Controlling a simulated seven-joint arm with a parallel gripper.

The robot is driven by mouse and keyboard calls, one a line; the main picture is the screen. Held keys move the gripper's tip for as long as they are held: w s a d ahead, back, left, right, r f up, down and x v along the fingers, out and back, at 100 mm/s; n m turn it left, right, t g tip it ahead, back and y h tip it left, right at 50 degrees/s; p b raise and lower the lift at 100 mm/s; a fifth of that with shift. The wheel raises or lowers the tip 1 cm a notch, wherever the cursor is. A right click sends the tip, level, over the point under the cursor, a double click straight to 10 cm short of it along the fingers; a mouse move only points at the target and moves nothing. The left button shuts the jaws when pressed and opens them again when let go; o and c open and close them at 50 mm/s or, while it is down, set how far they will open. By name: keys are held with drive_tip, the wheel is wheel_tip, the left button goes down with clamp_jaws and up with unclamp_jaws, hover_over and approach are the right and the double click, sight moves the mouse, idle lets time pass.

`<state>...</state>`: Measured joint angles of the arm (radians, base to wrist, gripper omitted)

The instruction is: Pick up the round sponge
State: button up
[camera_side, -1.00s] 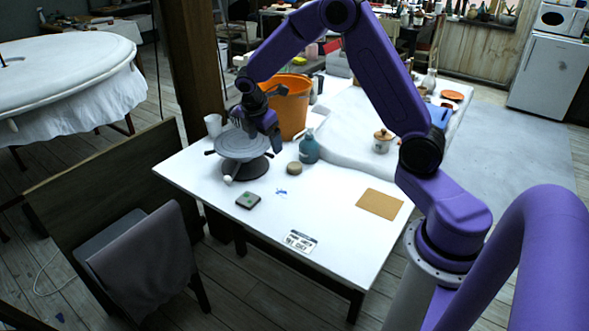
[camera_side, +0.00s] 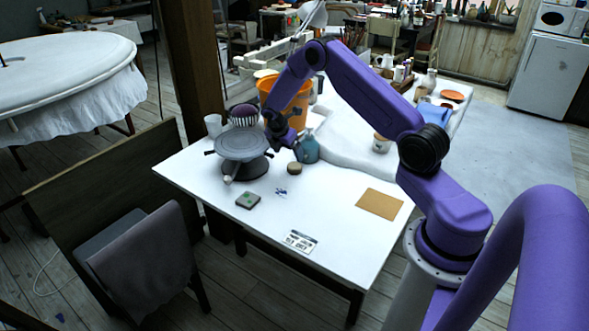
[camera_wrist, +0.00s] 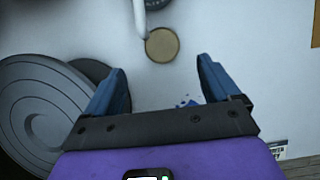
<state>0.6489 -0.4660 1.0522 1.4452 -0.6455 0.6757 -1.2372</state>
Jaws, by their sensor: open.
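The round sponge (camera_side: 294,168) is a small tan disc lying flat on the white table (camera_side: 320,215), right of the grey turntable (camera_side: 243,147). In the wrist view the sponge (camera_wrist: 162,46) lies beyond my fingertips, near the middle of the picture. My gripper (camera_wrist: 160,82) is open and empty, with its two blue fingers apart. In the side view my gripper (camera_side: 283,142) is above the table between the turntable and the teal bottle (camera_side: 307,149), behind the sponge in the picture. The gripper and sponge are apart.
A white spout (camera_wrist: 140,20) is close beside the sponge in the wrist view. An orange bucket (camera_side: 290,100) stands behind. A green-topped block (camera_side: 248,201) and tan board (camera_side: 379,204) lie on the table.

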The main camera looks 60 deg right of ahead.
sight(294, 165)
drive_tip(key=shift+s+x, duration=0.2)
drive_tip(key=shift+x, duration=3.85)
drive_tip(key=shift+d+r, duration=0.1)
drive_tip(key=c, duration=1.2)
drive_tip(key=shift+r, duration=0.1)
drive_tip(key=shift+r, duration=0.5)
wheel_tip(294, 165, up, 2)
drive_tip(key=shift+r, duration=0.1)
drive_tip(key=s+a+r, duration=0.6)
drive_tip(key=s+r, duration=0.3)
drive_tip(key=s, duration=0.3)
drive_tip(key=shift+s+a+r, duration=0.15)
drive_tip(key=shift+s+r, duration=0.1)
drive_tip(key=shift+r, duration=0.05)
